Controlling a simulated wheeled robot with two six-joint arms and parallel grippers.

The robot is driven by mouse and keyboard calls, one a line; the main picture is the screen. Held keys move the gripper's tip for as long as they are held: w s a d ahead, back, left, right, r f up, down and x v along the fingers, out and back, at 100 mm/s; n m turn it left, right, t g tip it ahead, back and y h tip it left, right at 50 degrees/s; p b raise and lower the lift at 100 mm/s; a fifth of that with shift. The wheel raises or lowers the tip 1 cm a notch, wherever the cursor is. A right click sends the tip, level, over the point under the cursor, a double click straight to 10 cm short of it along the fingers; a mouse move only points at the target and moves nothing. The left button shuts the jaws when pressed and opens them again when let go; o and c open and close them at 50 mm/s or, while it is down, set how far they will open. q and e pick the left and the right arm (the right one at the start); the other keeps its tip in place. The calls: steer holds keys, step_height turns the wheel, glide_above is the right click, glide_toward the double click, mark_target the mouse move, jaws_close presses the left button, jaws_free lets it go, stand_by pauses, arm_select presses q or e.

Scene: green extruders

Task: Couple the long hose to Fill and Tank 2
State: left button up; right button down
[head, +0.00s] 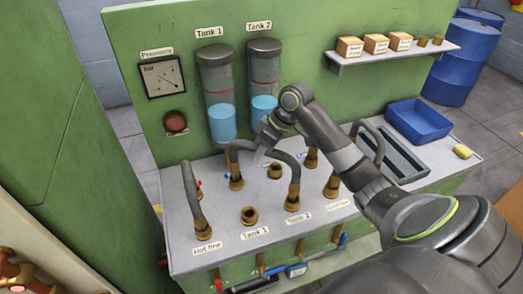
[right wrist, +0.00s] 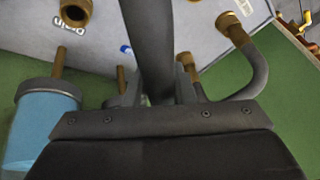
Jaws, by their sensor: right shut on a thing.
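The long grey hose (head: 285,157) arches over the bench top. Its right brass end (head: 293,197) stands upright at the position labelled Tank 2 (head: 298,218). Its left brass end (head: 236,180) stands at a back-row position whose label is hidden, so I cannot tell whether it is Fill. I cannot tell how firmly either end is seated. My right gripper (head: 263,149) is shut on the hose between its ends. The right wrist view shows the hose (right wrist: 150,45) running between the fingers (right wrist: 155,95). My left gripper is not in view.
A second hose (head: 190,190) stands at Hot line, left. Tank 1's brass socket (head: 249,215) and a back socket (head: 275,172) are open. Another hose (head: 377,140) arches at right, near a blue bin (head: 418,120). Two glass tanks (head: 219,95) rise behind my gripper.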

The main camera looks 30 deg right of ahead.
steer(key=shift+f+b, duration=0.4)
steer(key=shift+f, duration=0.6)
steer(key=c, duration=1.1)
jaws_free()
steer(key=shift+c, duration=0.2)
steer(key=b+v, duration=0.3)
steer(key=v, duration=1.4)
steer(key=shift+r, duration=0.2)
steer(key=shift+s, duration=0.1)
